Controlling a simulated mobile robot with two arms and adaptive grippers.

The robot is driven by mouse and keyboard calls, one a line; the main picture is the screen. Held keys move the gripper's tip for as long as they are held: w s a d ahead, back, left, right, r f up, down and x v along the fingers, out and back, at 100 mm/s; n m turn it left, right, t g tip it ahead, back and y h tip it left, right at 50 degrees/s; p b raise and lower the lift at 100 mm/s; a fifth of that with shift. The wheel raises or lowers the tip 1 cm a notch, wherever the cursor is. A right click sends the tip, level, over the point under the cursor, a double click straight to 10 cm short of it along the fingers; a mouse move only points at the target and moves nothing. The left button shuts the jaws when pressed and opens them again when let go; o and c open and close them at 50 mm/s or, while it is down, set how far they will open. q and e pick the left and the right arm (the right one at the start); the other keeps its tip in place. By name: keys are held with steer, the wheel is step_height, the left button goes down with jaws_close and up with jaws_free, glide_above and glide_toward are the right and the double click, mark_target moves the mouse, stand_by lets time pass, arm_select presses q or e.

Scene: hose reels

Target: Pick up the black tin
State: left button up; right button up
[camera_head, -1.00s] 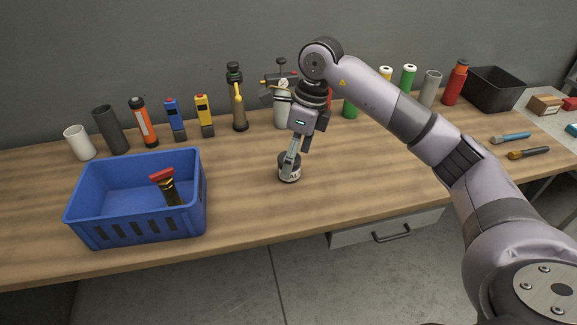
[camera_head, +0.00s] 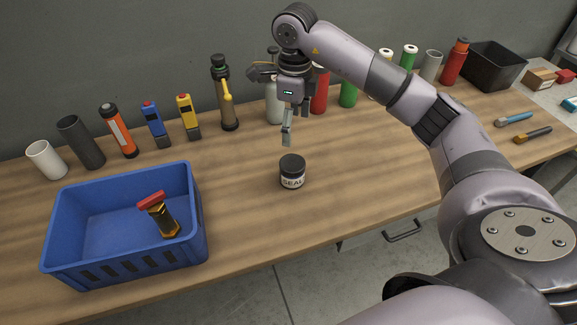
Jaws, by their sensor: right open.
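The black tin (camera_head: 292,172) stands upright on the wooden workbench, right of the blue crate. It has a black lid and a pale label with dark letters reading "SEAL". My right gripper (camera_head: 287,138) is above and just behind the tin in the picture, fingers pointing down, apart from it and empty. It is open; the fingers are seen nearly edge-on. Nothing hides the tin. My left gripper is not in view.
A blue crate (camera_head: 70,262) at the left holds a brass nozzle with a red top (camera_head: 161,216). Several bottles, tubes and tools line the wall, including a grey tube (camera_head: 81,141). A black bin (camera_head: 492,66) stands far right. Bench around the tin is clear.

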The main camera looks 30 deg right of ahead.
mark_target(292, 162)
step_height(292, 162, down, 9)
steer(key=shift+p, duration=1.15)
steer(key=shift+s+f+p, duration=0.15)
steer(key=shift+f+p, duration=0.25)
steer(key=shift+f, duration=0.05)
steer(key=f+p, duration=0.1)
steer(key=f, duration=0.2)
steer(key=shift+w+a+f+p, duration=0.1)
steer(key=shift+w+f+p, duration=0.1)
steer(key=shift+f+p, duration=0.2)
steer(key=shift+f, duration=0.4)
steer(key=shift+r, duration=0.1)
steer(key=c, duration=1.5)
steer(key=shift+o, duration=0.2)
